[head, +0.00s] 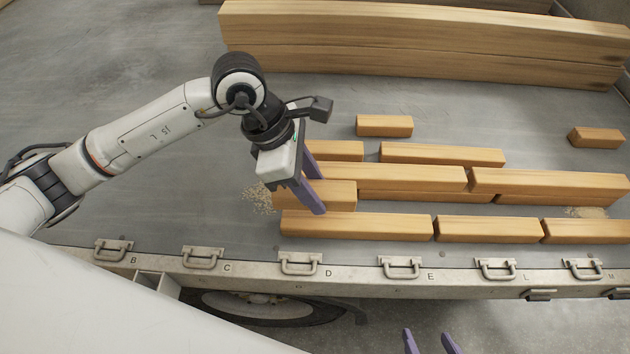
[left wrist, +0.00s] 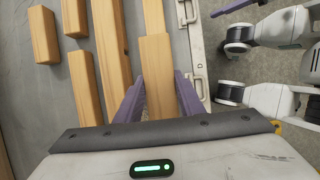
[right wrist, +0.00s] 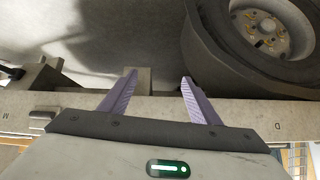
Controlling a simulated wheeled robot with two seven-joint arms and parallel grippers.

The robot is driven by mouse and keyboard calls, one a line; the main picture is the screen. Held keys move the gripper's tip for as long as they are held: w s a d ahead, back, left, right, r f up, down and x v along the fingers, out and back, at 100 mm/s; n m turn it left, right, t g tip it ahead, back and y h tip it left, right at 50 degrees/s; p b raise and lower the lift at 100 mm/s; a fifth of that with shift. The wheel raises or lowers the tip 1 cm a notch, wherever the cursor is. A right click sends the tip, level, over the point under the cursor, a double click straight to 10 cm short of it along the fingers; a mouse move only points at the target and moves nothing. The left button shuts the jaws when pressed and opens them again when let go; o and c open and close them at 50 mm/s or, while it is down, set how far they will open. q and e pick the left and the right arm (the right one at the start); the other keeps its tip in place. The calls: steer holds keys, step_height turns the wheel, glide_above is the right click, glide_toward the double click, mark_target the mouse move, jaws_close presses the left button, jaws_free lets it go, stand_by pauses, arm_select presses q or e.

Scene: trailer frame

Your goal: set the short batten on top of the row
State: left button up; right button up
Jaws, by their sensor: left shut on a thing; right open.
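My left gripper (head: 319,194) is shut on a short wooden batten (head: 340,196), its purple fingers on either side of it. In the left wrist view the held batten (left wrist: 156,60) lies lengthwise between the fingers, in line with and over the left part of the front row's left batten (head: 360,226). I cannot tell whether they touch. The front row continues right with a second batten (head: 487,229) and a third (head: 588,230). My right gripper (head: 430,342) is open and empty, low at the front beyond the trailer edge; the right wrist view shows its fingers apart (right wrist: 158,80).
Behind lie stacked battens (head: 397,177) and (head: 550,182), another batten (head: 442,154), and loose short pieces (head: 384,125) and (head: 597,138). Long beams (head: 420,62) lie at the back. The trailer's front rail (head: 350,270) carries several handles. The deck at left is mostly clear.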

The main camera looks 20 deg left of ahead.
arm_select(q)
steer(key=shift+f+b, duration=1)
steer(key=shift+f, duration=1.05)
steer(key=shift+f+b, duration=0.6)
steer(key=shift+f, duration=0.3)
steer(key=shift+f+b, duration=0.3)
steer(key=shift+b, duration=0.05)
arm_select(e)
steer(key=shift+w+a+f, duration=0.15)
steer(key=shift+a+f, duration=0.15)
steer(key=shift+f, duration=0.35)
steer(key=shift+w+a+f, duration=0.15)
steer(key=shift+a+f, duration=0.1)
steer(key=shift+f, duration=0.35)
steer(key=shift+r, duration=0.2)
arm_select(q)
steer(key=o, duration=1.2)
arm_select(e)
steer(key=shift+w, duration=0.1)
arm_select(q)
steer(key=v, duration=1)
steer(key=shift+s+r, duration=0.1)
steer(key=shift+r, duration=0.15)
